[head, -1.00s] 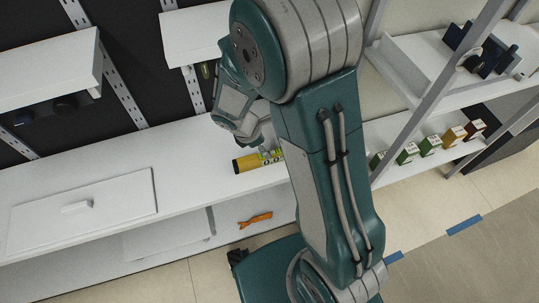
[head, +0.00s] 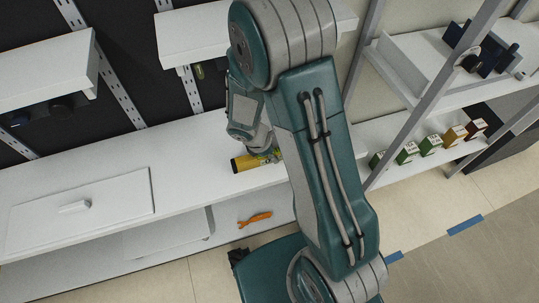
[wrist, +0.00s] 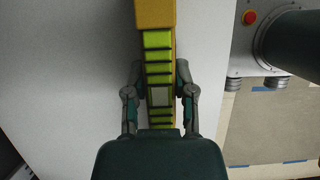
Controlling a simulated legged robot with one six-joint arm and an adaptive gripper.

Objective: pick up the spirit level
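The spirit level (head: 243,163) lies on the long white shelf, its yellow end showing left of my arm in the head view. In the wrist view the spirit level (wrist: 156,14) runs upright through the middle, with a yellow end and a lime-green ribbed section. My gripper (wrist: 160,70) is over the ribbed section, one finger on each side. The fingers stand apart with narrow gaps beside the level, and contact is not clear. In the head view my gripper (head: 266,153) is low at the level, partly hidden by my arm.
A white panel with a handle (head: 80,210) lies on the shelf at left. An orange tool (head: 255,219) lies on the lower shelf. Several small boxes (head: 430,145) stand on the right rack. White upper shelves (head: 200,32) overhang the back.

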